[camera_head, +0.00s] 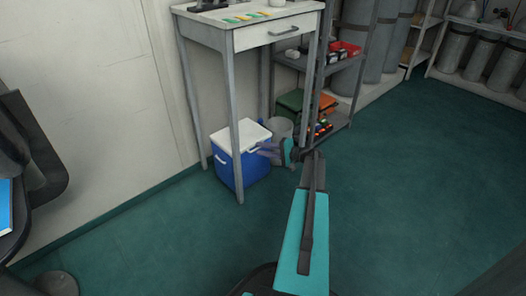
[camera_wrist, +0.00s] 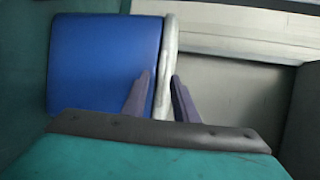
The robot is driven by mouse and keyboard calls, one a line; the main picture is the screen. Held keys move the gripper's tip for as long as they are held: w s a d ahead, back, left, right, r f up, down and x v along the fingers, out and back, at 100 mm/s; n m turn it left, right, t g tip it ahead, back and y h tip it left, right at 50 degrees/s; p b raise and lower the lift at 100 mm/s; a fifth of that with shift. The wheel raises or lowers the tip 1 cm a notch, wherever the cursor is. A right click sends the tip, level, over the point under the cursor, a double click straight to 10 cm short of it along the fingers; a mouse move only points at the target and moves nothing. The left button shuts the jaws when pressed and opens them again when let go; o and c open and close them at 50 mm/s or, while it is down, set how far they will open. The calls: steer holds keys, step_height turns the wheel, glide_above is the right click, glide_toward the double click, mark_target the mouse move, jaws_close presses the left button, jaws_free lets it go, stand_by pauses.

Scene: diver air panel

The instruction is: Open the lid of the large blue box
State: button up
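The large blue box (camera_head: 240,168) stands on the floor under a small table, with a white lid (camera_head: 235,136) that looks shut. My gripper (camera_head: 262,150) is at the box's right side, level with the lid's edge. In the wrist view, the blue side of the box (camera_wrist: 100,60) fills the left, and a pale strip (camera_wrist: 169,40), which looks like the lid's rim or handle, runs upward beside it. The fingers of my gripper (camera_wrist: 160,76) are apart, with the strip between or just beyond them. I cannot tell if they touch it.
The table's front leg (camera_head: 234,130) stands before the box, and the tabletop (camera_head: 245,18) is above it. A grey bin (camera_head: 281,128) and a shelf rack (camera_head: 345,90) with red and green containers stand to the right. The green floor (camera_head: 400,190) at right is clear.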

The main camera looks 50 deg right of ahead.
steer(key=shift+c, duration=0.4)
jaws_close()
stand_by(1.1)
